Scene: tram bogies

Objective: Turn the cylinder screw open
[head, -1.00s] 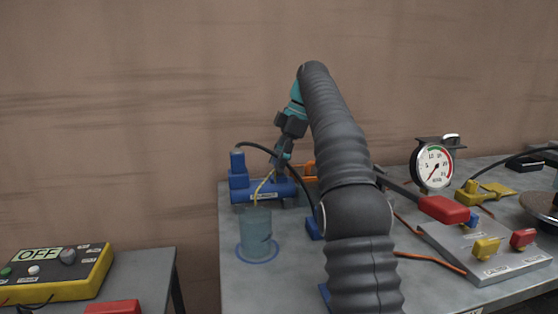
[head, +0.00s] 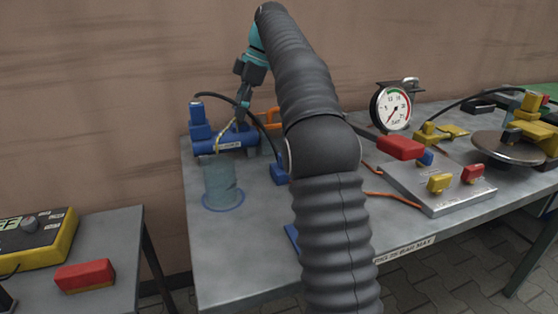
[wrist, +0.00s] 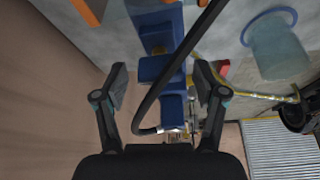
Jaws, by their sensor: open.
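A blue cylinder (head: 226,142) with a pale label lies on the back left of the grey table. A blue upright block (head: 198,120) stands at its left end, with a black hose from its top. My gripper (head: 241,112) is just above the cylinder in the head view. In the wrist view my gripper (wrist: 160,76) has its fingers wide apart on either side of blue cylinder parts (wrist: 160,68), with nothing clearly gripped. I cannot clearly make out the screw. The black hose (wrist: 168,85) crosses in front of the blue parts and hides some of them.
A clear cup (head: 221,182) stands on a blue ring in front of the cylinder, with a yellowish tube near it. To the right are a pressure gauge (head: 391,107) and a grey panel (head: 425,186) with coloured handles. The table's front left is clear.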

